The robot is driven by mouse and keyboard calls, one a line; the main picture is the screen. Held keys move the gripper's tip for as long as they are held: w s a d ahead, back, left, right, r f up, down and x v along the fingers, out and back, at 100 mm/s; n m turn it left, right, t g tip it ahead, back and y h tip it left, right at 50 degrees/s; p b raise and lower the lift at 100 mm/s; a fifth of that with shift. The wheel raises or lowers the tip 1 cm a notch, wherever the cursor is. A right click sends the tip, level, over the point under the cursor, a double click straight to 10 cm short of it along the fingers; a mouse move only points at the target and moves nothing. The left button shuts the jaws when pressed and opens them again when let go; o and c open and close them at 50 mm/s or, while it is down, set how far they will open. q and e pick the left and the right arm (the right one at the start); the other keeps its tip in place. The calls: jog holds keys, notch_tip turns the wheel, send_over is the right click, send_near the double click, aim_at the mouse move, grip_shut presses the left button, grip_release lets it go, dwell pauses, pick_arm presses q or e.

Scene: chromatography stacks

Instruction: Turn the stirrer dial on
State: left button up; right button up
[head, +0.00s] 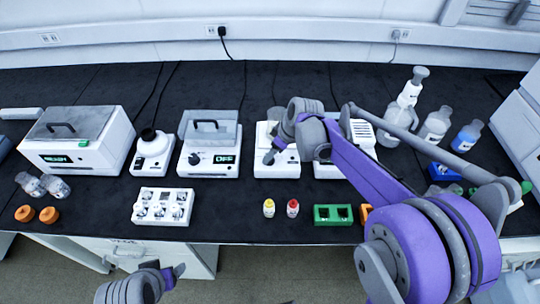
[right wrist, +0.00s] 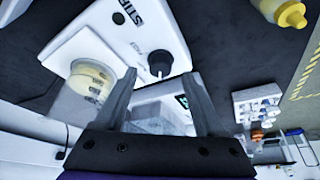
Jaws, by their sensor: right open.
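The stirrer (head: 277,171) is a white box on the black bench, partly covered by my right gripper in the head view. In the right wrist view the stirrer (right wrist: 125,25) shows part of its lettering and a black round dial (right wrist: 160,62). I cannot read the dial's setting. My right gripper (head: 273,151) is open over the stirrer's front. In the right wrist view its fingertips (right wrist: 161,77) are on either side of the dial's lower edge, with no clear contact. My left gripper (head: 174,276) is low at the bench's front edge; its jaw opening is unclear.
A clear vessel with yellowish contents (right wrist: 92,80) stands on the stirrer. A white device with a lit display (head: 208,158) is to its left and another white device (head: 345,168) to its right. Yellow-capped and red-capped vials (head: 281,208) and a white rack (head: 162,219) stand in front.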

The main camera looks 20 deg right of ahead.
jog(key=shift+x, duration=1.4)
grip_shut()
